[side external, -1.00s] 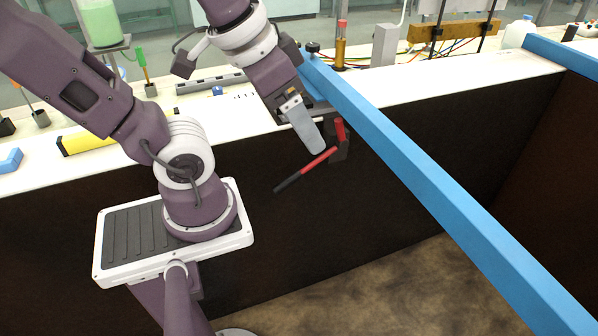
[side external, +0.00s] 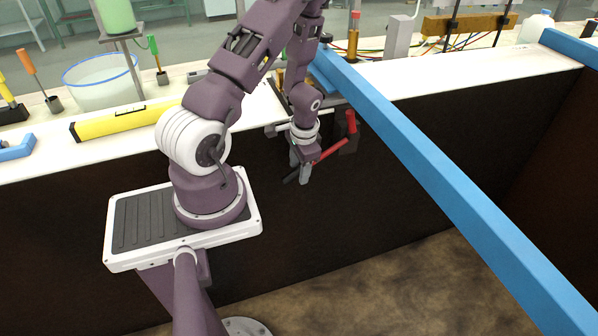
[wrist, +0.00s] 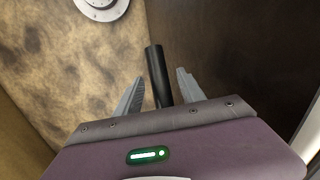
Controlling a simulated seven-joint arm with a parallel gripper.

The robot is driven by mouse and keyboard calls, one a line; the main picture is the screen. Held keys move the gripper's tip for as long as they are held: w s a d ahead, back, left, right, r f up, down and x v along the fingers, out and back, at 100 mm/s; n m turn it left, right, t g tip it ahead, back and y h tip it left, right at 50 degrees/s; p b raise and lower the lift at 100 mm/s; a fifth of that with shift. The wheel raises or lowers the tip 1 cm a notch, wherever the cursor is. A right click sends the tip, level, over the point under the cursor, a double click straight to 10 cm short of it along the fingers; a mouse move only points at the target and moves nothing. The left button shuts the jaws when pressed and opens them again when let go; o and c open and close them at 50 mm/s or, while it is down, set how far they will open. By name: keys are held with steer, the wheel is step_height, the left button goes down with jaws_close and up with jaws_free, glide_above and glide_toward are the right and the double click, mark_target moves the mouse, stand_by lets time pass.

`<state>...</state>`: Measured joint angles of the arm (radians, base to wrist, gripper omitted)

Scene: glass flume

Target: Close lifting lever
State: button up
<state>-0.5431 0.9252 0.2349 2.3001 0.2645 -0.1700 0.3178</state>
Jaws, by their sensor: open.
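The lifting lever (side external: 332,150) is a red bar with a black handle. It hangs from a mount on the dark front wall, sloping down to the left. Its handle end (side external: 290,179) shows beside my fingers. In the side external view my gripper (side external: 302,174) points down at the handle, partly covering it. In the wrist view the black handle (wrist: 156,70) stands between the two spread grey fingers of my gripper (wrist: 158,92), with gaps visible on both sides. The gripper is open; the handle's lower part is hidden by the gripper body.
A blue beam (side external: 440,180) runs diagonally just right of the lever. The white bench top (side external: 420,75) above the wall carries a yellow spirit level (side external: 125,118), a glass bowl (side external: 103,80) and a red-topped brass post (side external: 353,40). Space below the lever is clear down to the floor.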

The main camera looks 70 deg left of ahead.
steer(key=shift+a+f, duration=0.15)
steer(key=shift+f, duration=0.8)
steer(key=shift+c, duration=0.5)
jaws_close()
